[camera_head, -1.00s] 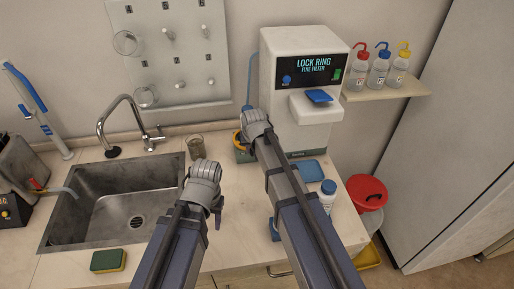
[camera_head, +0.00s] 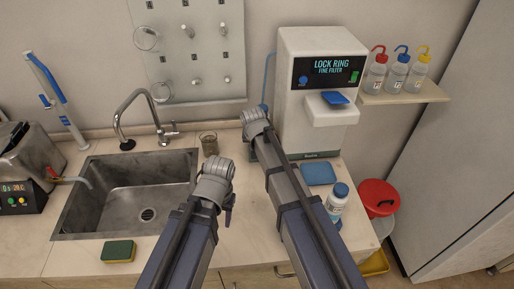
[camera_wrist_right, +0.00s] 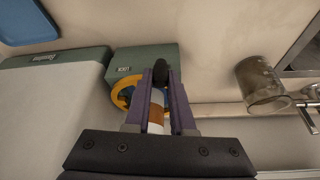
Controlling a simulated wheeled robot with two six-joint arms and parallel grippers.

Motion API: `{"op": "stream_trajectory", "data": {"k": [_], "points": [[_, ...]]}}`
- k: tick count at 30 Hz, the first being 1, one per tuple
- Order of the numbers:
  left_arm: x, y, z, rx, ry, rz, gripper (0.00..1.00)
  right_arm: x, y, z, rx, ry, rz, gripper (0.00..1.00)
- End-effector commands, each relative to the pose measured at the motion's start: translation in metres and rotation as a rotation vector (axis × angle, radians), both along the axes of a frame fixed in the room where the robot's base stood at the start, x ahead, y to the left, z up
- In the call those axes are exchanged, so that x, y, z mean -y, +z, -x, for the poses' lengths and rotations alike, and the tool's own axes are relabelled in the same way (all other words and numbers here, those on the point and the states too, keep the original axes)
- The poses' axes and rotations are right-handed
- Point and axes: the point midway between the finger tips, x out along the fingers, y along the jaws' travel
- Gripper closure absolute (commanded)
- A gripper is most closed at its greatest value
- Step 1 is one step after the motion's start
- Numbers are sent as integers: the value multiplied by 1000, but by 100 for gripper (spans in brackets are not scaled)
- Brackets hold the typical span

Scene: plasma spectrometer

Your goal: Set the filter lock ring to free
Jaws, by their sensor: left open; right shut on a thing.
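The yellow lock ring (camera_wrist_right: 122,93) shows in the right wrist view on a green-grey housing (camera_wrist_right: 157,58) beside the white spectrometer (camera_head: 322,80). A blue part shows inside the ring. My right gripper (camera_wrist_right: 161,85) is shut at the ring, with a black knob (camera_wrist_right: 161,70) at its fingertips. A white and orange-brown cylinder (camera_wrist_right: 156,112) shows between the fingers. In the head view my right wrist hides the ring and the fingers. My left gripper (camera_head: 229,207) is open and empty above the counter, right of the sink. The spectrometer display (camera_head: 330,66) reads "LOCK RING FINE FILTER".
A glass beaker (camera_head: 209,143) stands behind my left gripper, near the tap (camera_head: 150,115). The sink (camera_head: 120,190) and a sponge (camera_head: 118,251) are left. A white bottle (camera_head: 337,200) and blue tray (camera_head: 318,173) are right. Wash bottles (camera_head: 398,70) stand on a shelf.

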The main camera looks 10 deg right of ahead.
Motion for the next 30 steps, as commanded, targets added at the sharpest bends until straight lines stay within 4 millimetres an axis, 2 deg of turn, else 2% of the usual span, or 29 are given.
{"op": "stream_trajectory", "data": {"k": [6, 7, 10, 20, 26, 30], "points": [[0, 0, 0, 0, 0, 0, 50, -1, 0, 0, 0, 2, -1, 100], [0, 0, 0, 0, 0, 0, 50, -1, 0, 0, 0, 2, -1, 76], [0, 0, 0, 0, 0, 0, 50, -1, 0, 0, 0, 2, -1, 66], [0, 2, 0, 0, 0, 0, 50, 0, 2, 1, 0, 0, -1, 66], [0, 16, 0, 0, 0, 0, 50, -1, 16, 6, 0, 1, -1, 66], [0, 33, 0, 0, -1, 0, 50, -3, 33, 12, 0, 2, 0, 66]]}}
